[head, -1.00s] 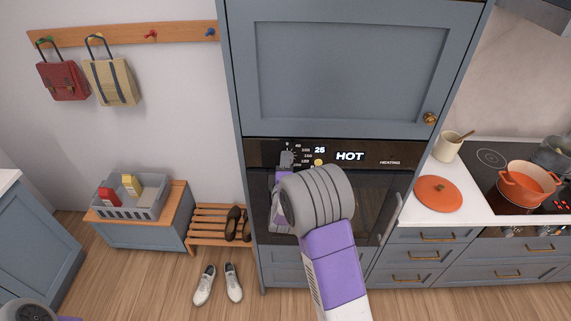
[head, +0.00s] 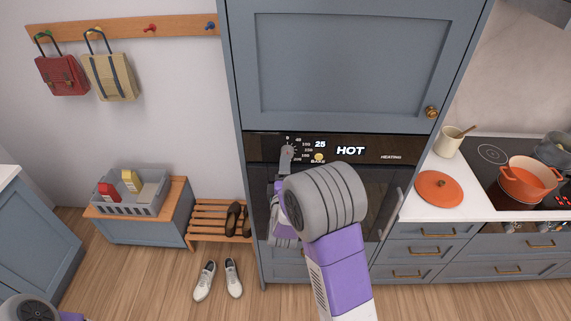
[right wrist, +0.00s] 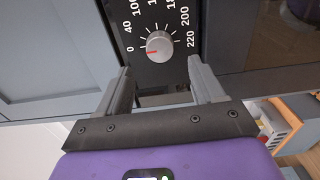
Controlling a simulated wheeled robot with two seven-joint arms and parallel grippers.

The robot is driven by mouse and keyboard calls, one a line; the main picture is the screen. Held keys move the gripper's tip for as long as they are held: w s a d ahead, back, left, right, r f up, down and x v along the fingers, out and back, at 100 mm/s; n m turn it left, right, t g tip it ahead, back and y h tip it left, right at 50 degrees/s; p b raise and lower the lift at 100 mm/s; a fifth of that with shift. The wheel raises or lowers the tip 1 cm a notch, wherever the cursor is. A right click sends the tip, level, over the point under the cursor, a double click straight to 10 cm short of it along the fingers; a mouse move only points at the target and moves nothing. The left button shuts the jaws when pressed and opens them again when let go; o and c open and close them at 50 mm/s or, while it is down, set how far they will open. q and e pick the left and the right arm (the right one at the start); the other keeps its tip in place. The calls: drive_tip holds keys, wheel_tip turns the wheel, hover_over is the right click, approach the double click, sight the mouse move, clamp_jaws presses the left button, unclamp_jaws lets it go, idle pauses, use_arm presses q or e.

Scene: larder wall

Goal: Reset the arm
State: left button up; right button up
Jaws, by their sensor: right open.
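My right gripper (head: 286,157) is in front of the oven's control panel (head: 372,151), at the panel's left end. The right wrist view shows its two grey fingers (right wrist: 163,82) open, with nothing between them. The round silver oven knob (right wrist: 159,45) lies beyond the fingertips, roughly centred between them. Its red mark points towards 0 on the dial. In the head view the fingers partly cover the dial, and my forearm hides part of the oven door. Only a piece of my left arm shows at the bottom left; its gripper is out of view.
The panel display (head: 350,150) reads HOT. The oven door handle (head: 390,213) stands out right of my forearm. A counter at right holds an orange lid (head: 439,188) and an orange pot (head: 527,181).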

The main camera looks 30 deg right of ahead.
drive_tip(key=shift+v, duration=0.95)
drive_tip(key=s+a+f+m+g+y+b, duration=0.2)
drive_tip(key=f+b, duration=0.1)
drive_tip(key=f, duration=0.7)
drive_tip(key=s+a+f+m+g+y+b, duration=0.2)
drive_tip(key=a+f+y, duration=0.1)
drive_tip(key=f, duration=0.7)
drive_tip(key=s+a+f+m+g+y+b, duration=0.1)
drive_tip(key=a+f+g+y+b, duration=0.15)
drive_tip(key=f, duration=0.75)
drive_tip(key=s+a+f+m+g+y+b, duration=0.3)
drive_tip(key=s+a+f, duration=0.3)
drive_tip(key=s+f, duration=0.3)
drive_tip(key=s+a+f+m+g+y+b, duration=0.3)
drive_tip(key=s+a+f+m+g+b, duration=0.2)
drive_tip(key=s+f, duration=0.4)
drive_tip(key=shift+s+a+f+m, duration=0.25)
drive_tip(key=shift+s+a+m, duration=0.4)
drive_tip(key=shift+a, duration=0.45)
drive_tip(key=shift+c, duration=0.3)
